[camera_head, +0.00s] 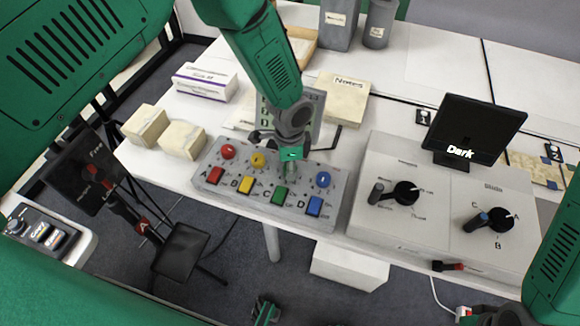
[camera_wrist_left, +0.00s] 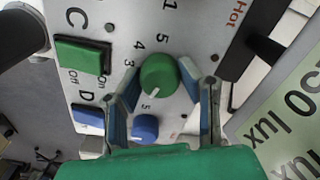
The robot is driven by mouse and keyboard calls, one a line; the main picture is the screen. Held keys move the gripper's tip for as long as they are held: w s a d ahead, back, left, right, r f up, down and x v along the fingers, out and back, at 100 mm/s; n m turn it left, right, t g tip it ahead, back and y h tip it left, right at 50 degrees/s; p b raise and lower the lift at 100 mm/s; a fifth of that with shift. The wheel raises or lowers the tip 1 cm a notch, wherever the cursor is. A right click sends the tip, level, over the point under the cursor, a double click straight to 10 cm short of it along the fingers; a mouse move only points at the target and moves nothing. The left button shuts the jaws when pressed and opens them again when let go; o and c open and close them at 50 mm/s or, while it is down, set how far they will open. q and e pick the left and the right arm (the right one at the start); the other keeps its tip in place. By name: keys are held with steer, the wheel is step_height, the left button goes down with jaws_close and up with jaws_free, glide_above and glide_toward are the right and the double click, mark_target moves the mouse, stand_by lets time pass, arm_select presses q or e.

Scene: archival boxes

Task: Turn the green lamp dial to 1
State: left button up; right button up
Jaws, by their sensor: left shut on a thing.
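The grey control panel (camera_head: 240,204) has a row of coloured dials above rocker switches lettered A to D. My left gripper (camera_head: 293,168) reaches down over the green dial's place and hides that dial in the head view. In the left wrist view, the green dial (camera_wrist_left: 158,76) sits between the two fingers of my left gripper (camera_wrist_left: 158,84), which is shut on it. The dial's white mark faces the lower left of that picture. The numbers 3, 4 and 5 show beside it; its 1 cannot be made out. My right gripper (camera_head: 492,315) is partly cut off at the bottom right.
The blue dial (camera_head: 323,179) and green switch (camera_head: 279,196) are close to my left gripper. A yellow dial (camera_head: 257,159) is to the left. A grey box with black knobs (camera_head: 420,235) and a screen reading "Dark" (camera_head: 478,130) stand right. White boxes (camera_head: 183,140) lie left.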

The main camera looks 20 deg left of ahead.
arm_select(q)
steer(key=shift+w+n, duration=0.2)
steer(key=shift+n, duration=0.6)
steer(key=shift+r, duration=0.1)
steer(key=o, duration=1.1)
steer(key=shift+o, duration=0.2)
steer(key=shift+d, duration=0.1)
steer(key=shift+r, duration=0.4)
step_height(320, 180, up, 11)
